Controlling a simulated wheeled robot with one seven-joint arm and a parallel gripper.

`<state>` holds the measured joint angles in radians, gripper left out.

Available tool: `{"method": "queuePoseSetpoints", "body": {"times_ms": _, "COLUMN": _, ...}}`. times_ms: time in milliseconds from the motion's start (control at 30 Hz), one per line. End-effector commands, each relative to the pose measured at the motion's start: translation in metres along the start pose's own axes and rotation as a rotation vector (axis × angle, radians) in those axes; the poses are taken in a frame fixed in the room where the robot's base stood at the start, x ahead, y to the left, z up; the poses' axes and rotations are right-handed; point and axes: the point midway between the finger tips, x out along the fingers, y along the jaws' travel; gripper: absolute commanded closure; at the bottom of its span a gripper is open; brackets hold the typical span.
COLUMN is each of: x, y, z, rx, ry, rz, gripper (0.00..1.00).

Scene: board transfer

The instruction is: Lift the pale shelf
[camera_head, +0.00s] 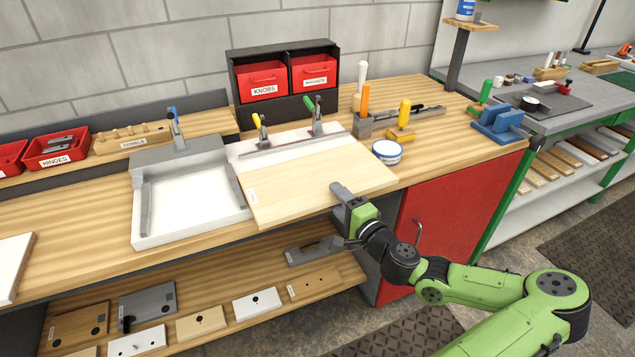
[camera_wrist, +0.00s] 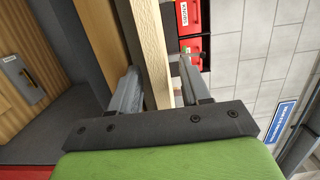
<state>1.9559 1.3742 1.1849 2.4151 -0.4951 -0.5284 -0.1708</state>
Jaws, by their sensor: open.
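The pale shelf (camera_head: 300,180) is a flat light-wood board lying on the bench top, its front edge at the bench front. Its back part lies near a white fixture with a yellow-handled clamp (camera_head: 262,130) and a green-handled clamp (camera_head: 315,115). My gripper (camera_head: 342,195) is at the board's front edge, towards its right. In the wrist view the board's edge (camera_wrist: 150,45) runs between the two open fingers of my gripper (camera_wrist: 162,85). One finger is on each face, with a visible gap on the right. Whether the left finger touches is unclear.
A white tray-like fixture (camera_head: 190,200) with a blue-handled clamp sits left of the board. A white-and-blue round container (camera_head: 386,151) stands close to its right edge. Red bins (camera_head: 262,80) stand behind. A lower shelf (camera_head: 240,285) holds several small boards and hardware.

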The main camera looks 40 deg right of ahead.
Motion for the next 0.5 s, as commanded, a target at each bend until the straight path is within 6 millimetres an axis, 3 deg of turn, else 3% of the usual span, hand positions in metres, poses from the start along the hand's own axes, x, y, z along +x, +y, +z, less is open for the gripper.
{"method": "queuePoseSetpoints", "body": {"times_ms": 100, "x": 0.0153, "y": 0.0006, "z": -0.0004, "rx": 0.000, "ry": 0.001, "rz": 0.000, "gripper": 0.53}}
{"method": "queuePoseSetpoints", "body": {"times_ms": 333, "x": 0.0169, "y": 0.0005, "z": -0.0008, "rx": 0.000, "ry": 0.002, "rz": 0.002, "gripper": 0.55}}
{"method": "queuePoseSetpoints", "body": {"times_ms": 500, "x": 0.0167, "y": 0.0006, "z": -0.0008, "rx": -0.001, "ry": 0.002, "rz": 0.002, "gripper": 0.81}}
